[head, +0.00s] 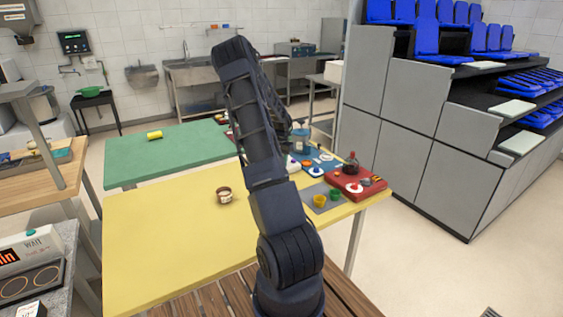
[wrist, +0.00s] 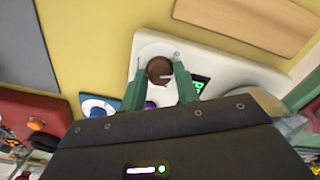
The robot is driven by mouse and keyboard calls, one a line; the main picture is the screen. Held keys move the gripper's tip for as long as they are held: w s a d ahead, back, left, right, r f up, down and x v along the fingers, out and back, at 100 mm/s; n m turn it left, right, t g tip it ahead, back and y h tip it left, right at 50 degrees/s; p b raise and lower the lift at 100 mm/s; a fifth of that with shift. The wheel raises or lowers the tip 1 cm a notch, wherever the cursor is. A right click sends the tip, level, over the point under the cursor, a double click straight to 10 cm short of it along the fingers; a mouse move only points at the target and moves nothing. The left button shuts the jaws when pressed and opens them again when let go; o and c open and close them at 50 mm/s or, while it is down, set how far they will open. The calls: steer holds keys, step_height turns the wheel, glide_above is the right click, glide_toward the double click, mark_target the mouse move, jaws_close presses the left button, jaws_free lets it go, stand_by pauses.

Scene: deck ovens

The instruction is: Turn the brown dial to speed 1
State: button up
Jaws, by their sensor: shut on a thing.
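In the wrist view the brown dial (wrist: 159,67) is a round knob with a pale pointer line that points to the right of the picture. It sits on a white panel (wrist: 205,72) with a small green-lit display (wrist: 199,86) beside it. My gripper (wrist: 157,74) has its two green fingers on either side of the dial, shut on it. Speed marks around the dial are too small to read. In the head view my own arm covers the gripper and the dial.
The panel stands on a yellow table (head: 160,230). Near it are a blue dial (wrist: 97,107), a red unit (head: 352,184) and small yellow (head: 319,201) and green (head: 336,194) cups. A brown-and-white cup (head: 224,195) stands left of my arm. The table's left part is clear.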

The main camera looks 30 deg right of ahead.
stand_by(0.4)
steer(key=o, duration=1)
steer(key=shift+c, duration=0.2)
step_height(320, 180, up, 11)
steer(key=shift+f, duration=0.1)
